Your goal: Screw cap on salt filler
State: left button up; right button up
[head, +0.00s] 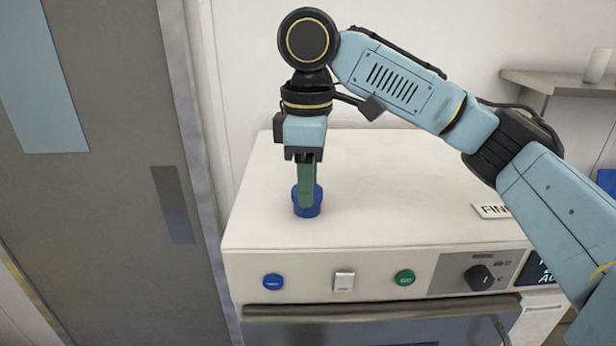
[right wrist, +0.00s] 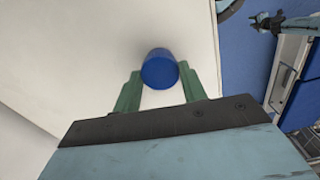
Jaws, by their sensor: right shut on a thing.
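A blue cap (head: 308,205) is on the white top of the appliance, near its left side, with the salt filler opening hidden beneath it. My right gripper (head: 307,200) points straight down with its green fingers at the cap. In the right wrist view the blue cap (right wrist: 159,70) sits between the two green fingertips (right wrist: 158,84), and the gripper is shut on it. I cannot tell how far the cap is turned onto the filler. My left gripper is not in view.
The white appliance top (head: 400,190) is mostly clear, with a small lettered sign (head: 491,211) at its right. Its front has a blue button (head: 273,282), a green button (head: 404,277) and a black knob (head: 479,278). A grey door stands at left, a shelf (head: 558,84) at right.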

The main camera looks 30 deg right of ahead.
jog(key=shift+c, duration=0.5)
jog(key=o, duration=1.2)
jog(key=shift+o, duration=0.2)
jog(key=shift+r, duration=0.1)
notch_tip(320, 180, up, 13)
jog(key=shift+r, duration=0.1)
